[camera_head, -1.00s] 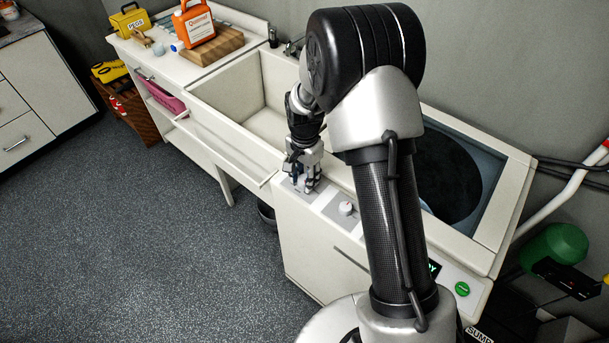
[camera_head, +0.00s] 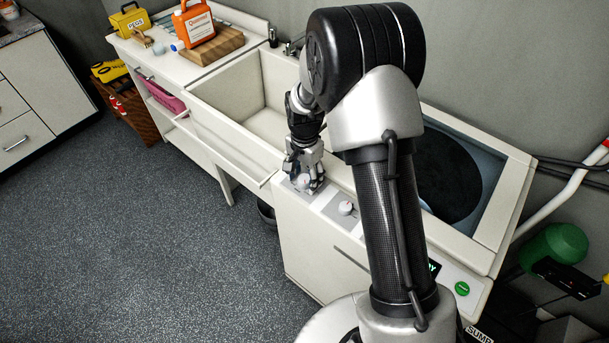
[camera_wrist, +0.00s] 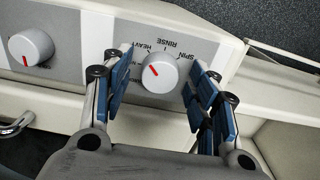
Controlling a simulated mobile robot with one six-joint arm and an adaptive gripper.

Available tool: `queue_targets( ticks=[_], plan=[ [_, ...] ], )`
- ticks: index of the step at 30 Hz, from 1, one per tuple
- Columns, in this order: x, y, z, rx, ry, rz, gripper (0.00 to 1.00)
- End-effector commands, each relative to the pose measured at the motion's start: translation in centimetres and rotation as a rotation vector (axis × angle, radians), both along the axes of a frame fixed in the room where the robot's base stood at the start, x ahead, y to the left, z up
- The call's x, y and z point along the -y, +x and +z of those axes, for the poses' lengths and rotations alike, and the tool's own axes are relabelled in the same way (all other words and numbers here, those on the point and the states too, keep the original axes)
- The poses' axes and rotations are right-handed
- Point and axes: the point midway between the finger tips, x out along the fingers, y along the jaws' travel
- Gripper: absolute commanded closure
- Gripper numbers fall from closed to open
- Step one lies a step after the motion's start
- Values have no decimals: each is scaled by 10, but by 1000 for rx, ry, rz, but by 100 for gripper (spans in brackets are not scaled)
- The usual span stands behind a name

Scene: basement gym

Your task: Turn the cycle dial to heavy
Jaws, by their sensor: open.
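The cycle dial (camera_wrist: 162,72) is a round light-grey knob with a red pointer mark, on a light panel of the white washing machine (camera_head: 322,251). Printed words HEAVY, SPIN and RINSE show around it in the wrist view; another label at its left is partly hidden by a finger. The red mark sits left of the knob's middle; exactly which label it points to is hard to tell. My gripper (camera_wrist: 162,78) is open, its blue-padded fingers on either side of the dial with visible gaps. In the head view my gripper (camera_head: 304,178) is low over the panel and partly covers the dial.
A second knob (camera_wrist: 31,47) with a red mark sits beside the dial, also seen in the head view (camera_head: 346,208). A white sink (camera_head: 226,125) adjoins the machine. A green button (camera_head: 462,289) is at the machine's near right. Open floor lies left.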

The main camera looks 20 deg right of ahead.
Motion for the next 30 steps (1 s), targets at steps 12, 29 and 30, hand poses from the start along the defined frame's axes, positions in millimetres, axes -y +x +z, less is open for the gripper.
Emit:
queue_targets(
  ticks=[12, 29, 30],
  plan=[
    [0, 2, 59, 6, 0, 0, 46],
    [0, 0, 121, 0, 0, 0, 46],
    [0, 0, 120, 0, 0, 0, 46]
  ],
)
